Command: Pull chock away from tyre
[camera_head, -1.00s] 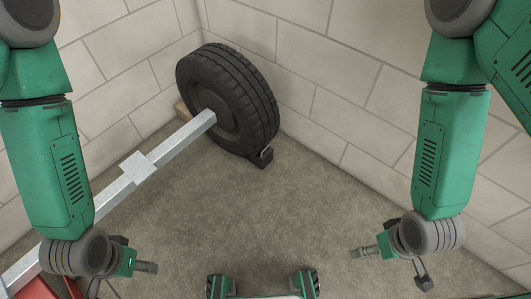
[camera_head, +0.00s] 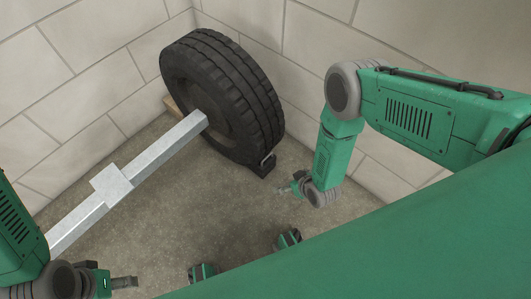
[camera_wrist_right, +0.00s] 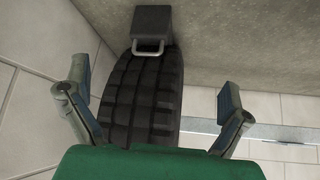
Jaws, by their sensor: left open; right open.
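The black tyre (camera_head: 222,95) stands upright near the wall corner. The dark chock (camera_head: 263,168) sits on the floor against the tyre's near right side, with a metal handle on it. In the right wrist view the chock (camera_wrist_right: 152,22) is at the top, its handle (camera_wrist_right: 148,48) facing the camera. My right gripper (camera_head: 286,187) is open and empty, just right of and apart from the chock. In the right wrist view its spread fingers (camera_wrist_right: 152,86) flank the tyre, with the handle between and beyond them. My left gripper (camera_head: 127,283) is open and empty at the lower left, far from the chock.
A grey metal beam (camera_head: 155,155) runs from the tyre's hub to the lower left, with a square plate on it. A wooden piece (camera_head: 172,105) lies behind the tyre. Pale block walls (camera_head: 95,60) close the corner. The floor (camera_head: 150,240) in front is clear.

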